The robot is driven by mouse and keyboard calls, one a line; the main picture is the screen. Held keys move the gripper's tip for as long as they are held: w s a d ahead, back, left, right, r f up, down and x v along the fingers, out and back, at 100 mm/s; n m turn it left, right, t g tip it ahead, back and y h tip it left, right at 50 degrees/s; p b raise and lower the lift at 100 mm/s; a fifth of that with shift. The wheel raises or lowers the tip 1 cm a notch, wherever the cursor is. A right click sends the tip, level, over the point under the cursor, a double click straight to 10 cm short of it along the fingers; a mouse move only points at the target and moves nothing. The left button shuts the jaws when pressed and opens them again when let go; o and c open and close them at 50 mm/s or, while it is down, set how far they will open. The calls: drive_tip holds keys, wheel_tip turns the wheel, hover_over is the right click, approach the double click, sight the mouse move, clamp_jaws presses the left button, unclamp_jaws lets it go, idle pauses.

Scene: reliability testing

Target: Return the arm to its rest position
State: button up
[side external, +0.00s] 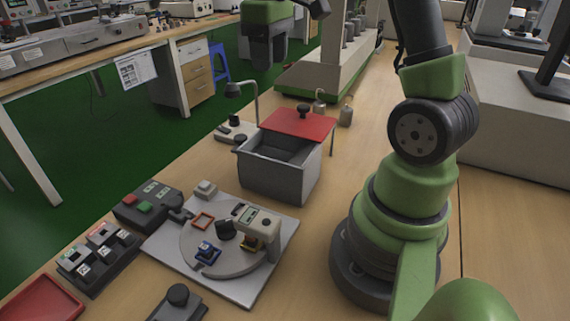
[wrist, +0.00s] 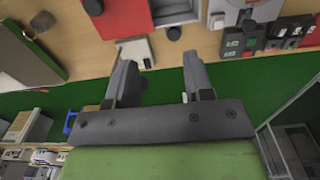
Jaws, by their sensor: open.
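My gripper (side external: 268,62) is at the top of the side view, raised and well beyond the bench's left edge, over the green floor. Its two dark fingers point down, apart. In the wrist view my gripper (wrist: 160,78) shows both fingers spread with nothing between them. Beyond the fingertips lie green floor and the bench edge. My arm's base stands on the right of the bench, and part of the upper arm runs out of the side view.
A grey box (side external: 268,178) has its red lid (side external: 298,123) partly over it. In front lie a plate with a round disc (side external: 190,238), a button box (side external: 147,204), a switch block (side external: 98,258) and a red tray (side external: 38,302). Another bench (side external: 120,62) stands across the floor.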

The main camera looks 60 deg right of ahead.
drive_tip(key=s+a+r+m+t+y, duration=0.1)
drive_tip(key=s+a+r+m+t, duration=0.1)
drive_tip(key=s+a, duration=0.5)
drive_tip(key=s+a+r+m+t+y, duration=0.1)
drive_tip(key=s+a+r+m+t, duration=0.1)
drive_tip(key=s+a+t, duration=0.3)
drive_tip(key=s+a+r, duration=0.1)
drive_tip(key=a, duration=0.3)
drive_tip(key=shift+s+a+r, duration=0.2)
drive_tip(key=shift+s+a, duration=0.15)
idle(0.9)
